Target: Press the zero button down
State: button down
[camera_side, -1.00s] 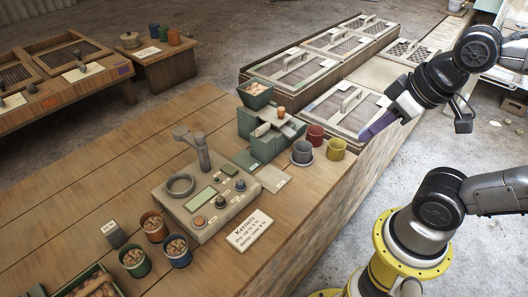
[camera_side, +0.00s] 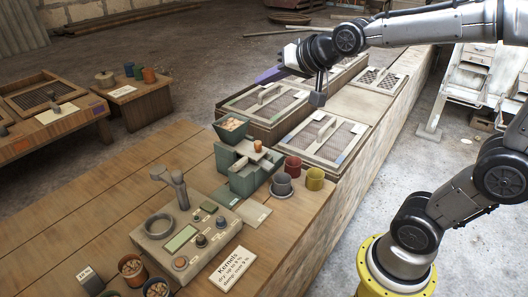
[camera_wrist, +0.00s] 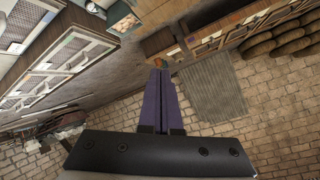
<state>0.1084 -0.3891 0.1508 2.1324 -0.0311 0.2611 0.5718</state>
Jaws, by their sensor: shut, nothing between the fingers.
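The grey meter box (camera_side: 155,245) sits on the wooden bench in the side view. It carries a round ring, a green display (camera_side: 181,238), an orange button (camera_side: 180,262), dark knobs (camera_side: 201,240) and a small dark button (camera_side: 209,206). I cannot read which one is the zero button. My gripper (camera_side: 262,78) is high above the screened trays, well behind and to the right of the meter, touching nothing. Its purple fingers are shut and empty, and they also show in the wrist view (camera_wrist: 159,75). The meter is not visible in the wrist view.
A Kernels card (camera_side: 232,270) lies in front, with pots of kernels (camera_side: 131,268) to the left.

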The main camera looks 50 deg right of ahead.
jog(key=w+d+f+m+h, duration=0.1)
jog(key=w+d+f+m, duration=0.1)
jog(key=w+d+f, duration=0.4)
jog(key=w+d+f+m+h, duration=0.15)
jog(key=w+d, duration=0.25)
jog(key=w, duration=0.4)
jog(key=d+f+m+g, duration=0.1)
jog(key=d+f, duration=0.4)
jog(key=f, duration=0.4)
jog(key=d+f+m+g, duration=0.1)
jog(key=d+f+g, duration=0.1)
jog(key=d+f, duration=0.3)
notch_tip(320, 180, down, 4)
jog(key=shift+w+r+m, duration=0.1)
jog(key=shift+w+m, duration=0.15)
jog(key=shift+m, duration=0.1)
jog(key=shift+f, duration=4.4)
jog(key=shift+f, duration=0.1)
jog(key=shift+f, duration=0.35)
